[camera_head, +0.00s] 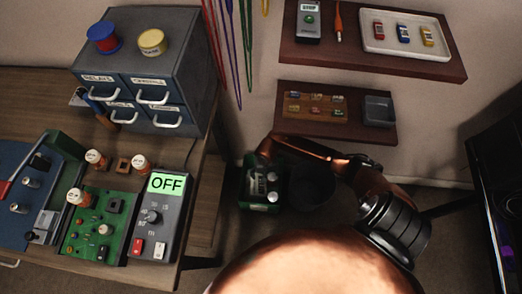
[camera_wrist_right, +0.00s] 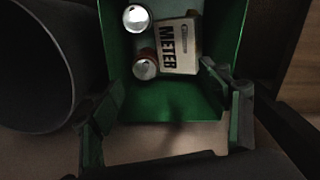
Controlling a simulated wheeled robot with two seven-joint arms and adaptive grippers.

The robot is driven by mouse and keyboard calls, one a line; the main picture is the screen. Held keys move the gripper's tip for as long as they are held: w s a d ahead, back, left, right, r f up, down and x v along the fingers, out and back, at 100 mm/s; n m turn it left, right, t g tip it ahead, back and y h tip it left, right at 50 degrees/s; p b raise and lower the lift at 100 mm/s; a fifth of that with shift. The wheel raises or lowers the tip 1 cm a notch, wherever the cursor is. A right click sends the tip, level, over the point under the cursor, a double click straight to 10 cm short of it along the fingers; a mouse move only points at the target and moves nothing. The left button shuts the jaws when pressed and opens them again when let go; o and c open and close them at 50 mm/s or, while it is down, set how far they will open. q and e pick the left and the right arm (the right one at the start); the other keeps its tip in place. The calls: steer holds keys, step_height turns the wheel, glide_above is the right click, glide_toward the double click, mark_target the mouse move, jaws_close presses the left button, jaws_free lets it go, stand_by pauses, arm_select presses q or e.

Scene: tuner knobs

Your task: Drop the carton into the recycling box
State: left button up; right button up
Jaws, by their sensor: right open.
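The carton, a pale box marked METER (camera_wrist_right: 178,45), lies inside the green recycling box (camera_wrist_right: 180,108) in the right wrist view, beside two round silver-topped cans (camera_wrist_right: 136,18). In the head view the recycling box (camera_head: 247,205) stands low on the floor, right of the bench, and the carton (camera_head: 257,184) shows dimly in it. My right gripper (camera_wrist_right: 162,100) is open and empty above the near side of the box, its fingers apart and clear of the carton. In the head view the right arm hides part of the box. My left gripper is not in view.
A dark round bin (camera_head: 313,194) stands right beside the recycling box. The wooden bench (camera_head: 40,105) at left carries a drawer cabinet (camera_head: 145,60), a green circuit board (camera_head: 95,228) and a meter reading OFF (camera_head: 160,215). Wall shelves (camera_head: 340,60) hang above the box.

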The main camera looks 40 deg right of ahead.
step_height(320, 180, up, 7)
steer(key=shift+r, duration=0.15)
steer(key=shift+a, duration=0.1)
stand_by(0.5)
